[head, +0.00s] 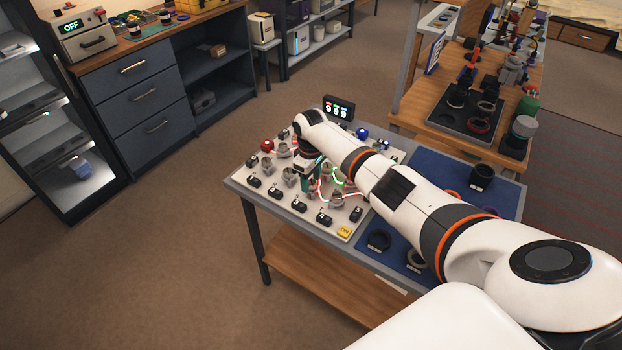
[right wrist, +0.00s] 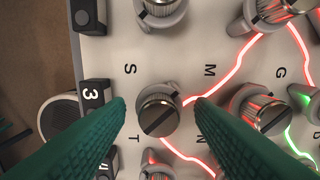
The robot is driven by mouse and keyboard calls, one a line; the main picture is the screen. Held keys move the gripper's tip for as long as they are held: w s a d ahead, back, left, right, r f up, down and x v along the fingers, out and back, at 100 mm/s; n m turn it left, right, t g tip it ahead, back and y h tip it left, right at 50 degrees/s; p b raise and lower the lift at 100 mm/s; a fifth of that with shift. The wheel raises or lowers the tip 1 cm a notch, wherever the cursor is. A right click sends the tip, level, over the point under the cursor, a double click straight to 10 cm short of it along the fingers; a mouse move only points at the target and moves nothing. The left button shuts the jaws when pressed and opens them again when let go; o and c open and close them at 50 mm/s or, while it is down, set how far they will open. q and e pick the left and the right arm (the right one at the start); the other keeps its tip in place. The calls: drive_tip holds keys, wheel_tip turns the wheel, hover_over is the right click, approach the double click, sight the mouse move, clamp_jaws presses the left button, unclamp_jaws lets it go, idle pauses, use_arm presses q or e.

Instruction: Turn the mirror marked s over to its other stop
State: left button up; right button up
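The white board (head: 268,205) lies on the table with several round metal mirror knobs on it. In the right wrist view, a slotted metal knob (right wrist: 158,116) stands between my right gripper's two green fingertips (right wrist: 158,106), with its slot slanting. My right gripper is open, with a gap on each side of the knob. In the head view my right gripper (head: 308,166) is low over the board, partly hidden by my arm. My left gripper is not in view.
Other knobs (right wrist: 263,110) stand close on the right, with red and green light lines between them. A display (head: 339,108) stands behind the board. A blue mat (head: 455,180) with dark rings lies to the right.

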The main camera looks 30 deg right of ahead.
sight(311, 182)
wheel_tip(311, 182, up, 12)
drive_tip(key=b, duration=0.1)
idle(0.6)
idle(0.4)
